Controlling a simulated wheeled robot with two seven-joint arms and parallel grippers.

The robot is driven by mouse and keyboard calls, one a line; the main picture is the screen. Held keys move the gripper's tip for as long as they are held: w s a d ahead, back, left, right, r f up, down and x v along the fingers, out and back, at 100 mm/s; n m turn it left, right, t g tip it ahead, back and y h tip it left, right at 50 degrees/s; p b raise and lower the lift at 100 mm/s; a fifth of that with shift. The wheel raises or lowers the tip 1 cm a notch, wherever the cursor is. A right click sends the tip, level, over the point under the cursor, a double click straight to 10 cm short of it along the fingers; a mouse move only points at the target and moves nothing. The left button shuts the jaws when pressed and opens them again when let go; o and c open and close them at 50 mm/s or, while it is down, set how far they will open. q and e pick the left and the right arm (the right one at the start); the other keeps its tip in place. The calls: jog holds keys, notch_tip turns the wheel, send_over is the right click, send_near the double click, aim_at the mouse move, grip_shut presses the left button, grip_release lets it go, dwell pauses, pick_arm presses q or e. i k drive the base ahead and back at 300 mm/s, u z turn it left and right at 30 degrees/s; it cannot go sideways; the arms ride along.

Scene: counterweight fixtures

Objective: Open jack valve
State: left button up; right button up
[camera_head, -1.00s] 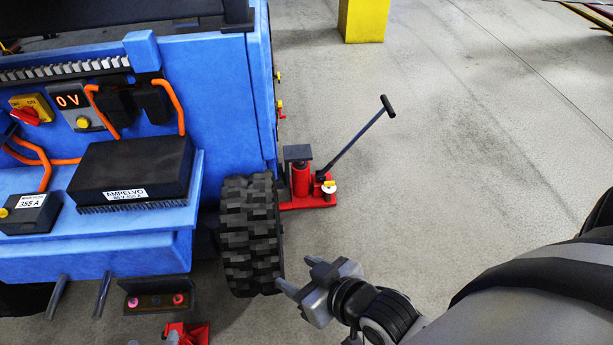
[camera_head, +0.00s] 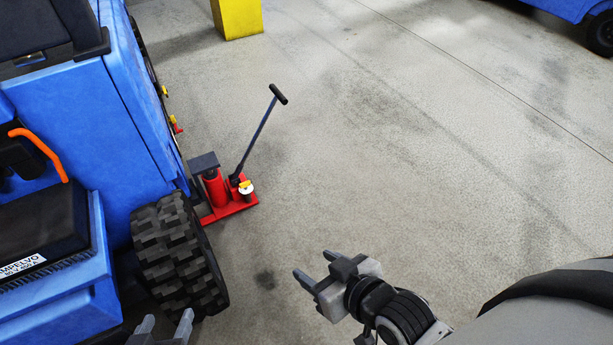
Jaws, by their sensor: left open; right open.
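A red jack (camera_head: 214,190) stands on the floor beside the blue vehicle, just behind its black tyre. A long dark handle (camera_head: 262,130) rises from it, tilted up to the right. A small white and yellow knob (camera_head: 246,187), which looks like the valve, sits at the jack's right end. My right gripper (camera_head: 315,267) is open and empty, below and to the right of the jack, apart from it. My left gripper (camera_head: 166,323) shows only its fingers at the bottom edge, open, in front of the tyre.
The blue vehicle (camera_head: 125,130) and its black tyre (camera_head: 178,255) bound the left side. A yellow post (camera_head: 237,15) stands at the back. Another blue vehicle (camera_head: 565,8) is at the far right. The grey floor right of the jack is clear.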

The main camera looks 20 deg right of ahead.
aim_at(244, 185)
jog(key=z, duration=1.1)
jog(key=i, duration=2.3)
jog(key=u, duration=1.25)
jog(key=i, duration=0.5)
jog(key=u, duration=0.2)
